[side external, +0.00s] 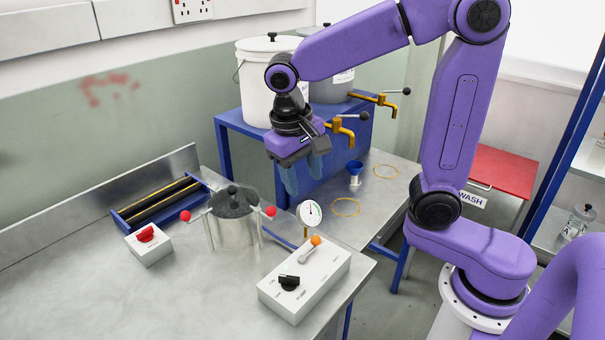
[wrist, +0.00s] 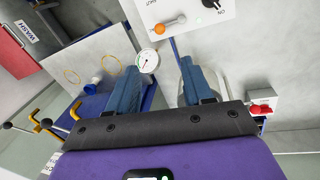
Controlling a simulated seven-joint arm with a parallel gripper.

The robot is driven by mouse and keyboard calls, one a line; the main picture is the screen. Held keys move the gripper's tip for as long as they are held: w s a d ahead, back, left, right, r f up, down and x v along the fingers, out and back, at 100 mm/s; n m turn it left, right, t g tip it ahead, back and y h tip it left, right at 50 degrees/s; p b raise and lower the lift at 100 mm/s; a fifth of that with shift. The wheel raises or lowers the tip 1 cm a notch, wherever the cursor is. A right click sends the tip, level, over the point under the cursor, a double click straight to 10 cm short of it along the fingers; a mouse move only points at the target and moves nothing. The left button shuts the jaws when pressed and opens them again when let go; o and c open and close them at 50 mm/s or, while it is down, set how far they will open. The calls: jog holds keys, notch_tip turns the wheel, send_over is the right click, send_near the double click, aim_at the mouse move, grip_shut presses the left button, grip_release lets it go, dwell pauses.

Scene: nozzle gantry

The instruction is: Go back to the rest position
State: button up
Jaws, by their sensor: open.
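My gripper (side external: 303,180) is open and empty, pointing down above the steel bench in the side external view. In the wrist view its two blue fingers (wrist: 160,84) stand well apart with nothing between them. A white control box (side external: 304,281) with a black knob and an orange-tipped lever sits at the bench's front right.
A blue funnel cup (side external: 355,170) and yellow rings (side external: 346,207) are on the right bench. A red-switch box (side external: 149,245) and blue roller frame (side external: 160,202) stand left. The front-left bench is clear.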

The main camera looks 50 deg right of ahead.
jog(key=shift+s, duration=0.1)
jog(key=s+d+f+n+y, duration=0.1)
jog(key=s+f+n, duration=0.1)
jog(key=s+n, duration=0.5)
jog(key=s+d+f+n+y, duration=0.1)
jog(key=s+d+f+n, duration=0.1)
jog(key=s+n, duration=0.5)
jog(key=s+f, duration=0.1)
jog(key=s, duration=0.3)
jog(key=shift+s+d+n+t+y, duration=0.3)
jog(key=shift+s, duration=0.1)
